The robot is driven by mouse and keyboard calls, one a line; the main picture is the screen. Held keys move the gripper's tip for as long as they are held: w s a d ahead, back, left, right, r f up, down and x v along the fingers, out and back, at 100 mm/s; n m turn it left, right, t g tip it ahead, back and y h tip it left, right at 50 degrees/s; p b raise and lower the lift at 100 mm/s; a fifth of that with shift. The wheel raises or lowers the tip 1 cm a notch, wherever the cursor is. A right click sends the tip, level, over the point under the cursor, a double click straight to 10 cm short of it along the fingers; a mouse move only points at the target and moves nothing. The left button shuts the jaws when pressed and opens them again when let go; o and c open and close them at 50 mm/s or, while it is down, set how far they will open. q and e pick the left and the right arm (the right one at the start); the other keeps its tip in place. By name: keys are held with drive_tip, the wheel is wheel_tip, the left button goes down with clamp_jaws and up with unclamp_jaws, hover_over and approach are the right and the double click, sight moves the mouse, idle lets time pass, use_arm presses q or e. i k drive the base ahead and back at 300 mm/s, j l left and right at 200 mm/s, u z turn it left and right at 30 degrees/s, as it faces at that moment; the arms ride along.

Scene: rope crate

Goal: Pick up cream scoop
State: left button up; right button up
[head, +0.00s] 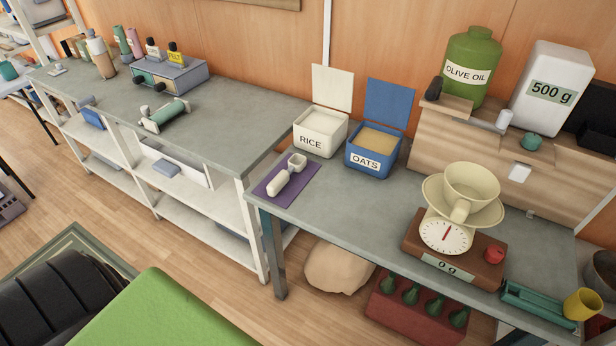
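The cream scoop (280,182) lies on a small purple mat (283,195) at the left front corner of the right-hand grey counter (345,205). Its thick handle points toward the front left and its small square bowl is at the back right, near the rice bin. Nothing covers it. Neither of my grippers shows in the head view, so their state cannot be seen.
Open bins of rice (321,143) and oats (371,163) stand just behind the mat. A scale (448,236) bearing a cream cup (473,184) stands to the right. Bare counter lies between mat and scale. Another grey counter (215,108) adjoins at the left.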

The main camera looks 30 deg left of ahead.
sight(298, 163)
drive_tip(key=i+l+u, duration=0.25)
drive_tip(key=u, duration=0.15)
drive_tip(key=i+l+u, duration=0.15)
drive_tip(key=l+u, duration=0.25)
